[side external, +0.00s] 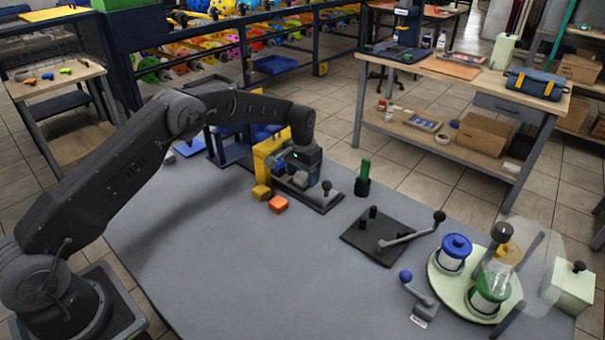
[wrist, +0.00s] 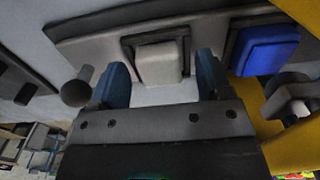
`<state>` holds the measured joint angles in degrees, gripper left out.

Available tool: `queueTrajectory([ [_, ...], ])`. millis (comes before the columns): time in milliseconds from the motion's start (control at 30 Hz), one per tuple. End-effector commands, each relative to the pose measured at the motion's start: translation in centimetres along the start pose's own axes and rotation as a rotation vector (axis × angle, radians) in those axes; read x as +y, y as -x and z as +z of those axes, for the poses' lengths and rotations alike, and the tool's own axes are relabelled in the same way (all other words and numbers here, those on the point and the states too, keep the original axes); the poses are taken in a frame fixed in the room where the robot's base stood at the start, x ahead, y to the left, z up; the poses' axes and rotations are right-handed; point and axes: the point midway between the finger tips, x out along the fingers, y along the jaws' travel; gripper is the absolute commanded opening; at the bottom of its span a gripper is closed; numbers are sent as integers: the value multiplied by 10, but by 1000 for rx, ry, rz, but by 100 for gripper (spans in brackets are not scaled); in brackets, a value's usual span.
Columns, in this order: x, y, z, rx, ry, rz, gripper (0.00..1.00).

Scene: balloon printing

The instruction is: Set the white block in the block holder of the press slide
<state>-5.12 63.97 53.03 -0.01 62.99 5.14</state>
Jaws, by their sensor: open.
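The white block (wrist: 160,63) shows in the wrist view, inside a dark-rimmed block holder (wrist: 128,42) on the grey press slide (wrist: 100,42). I cannot tell whether it sits fully down. My gripper (wrist: 162,82) is open, with one blue finger on each side of the block and a gap to each. In the side view my gripper (side external: 301,163) is low over the slide (side external: 322,198), beside the yellow press (side external: 264,160). The white block is hidden there by my gripper.
A blue block (wrist: 268,50) sits in a dark frame near the press. A ball-topped knob (wrist: 76,92) stands on the slide's end. The table's (side external: 220,270) front middle is clear.

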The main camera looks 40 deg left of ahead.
Motion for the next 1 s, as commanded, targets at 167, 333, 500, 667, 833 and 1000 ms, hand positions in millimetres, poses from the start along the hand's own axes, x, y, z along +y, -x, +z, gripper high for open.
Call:
queueTrajectory([
  [167,0,4,0,1,0,0,71],
  [333,0,28,-1,4,0,0,71],
  [500,0,66,-1,5,0,0,71],
  [667,0,100,-1,5,0,0,71],
  [833,0,126,-1,3,0,0,71],
  [1000,1,140,1,4,0,0,71],
])
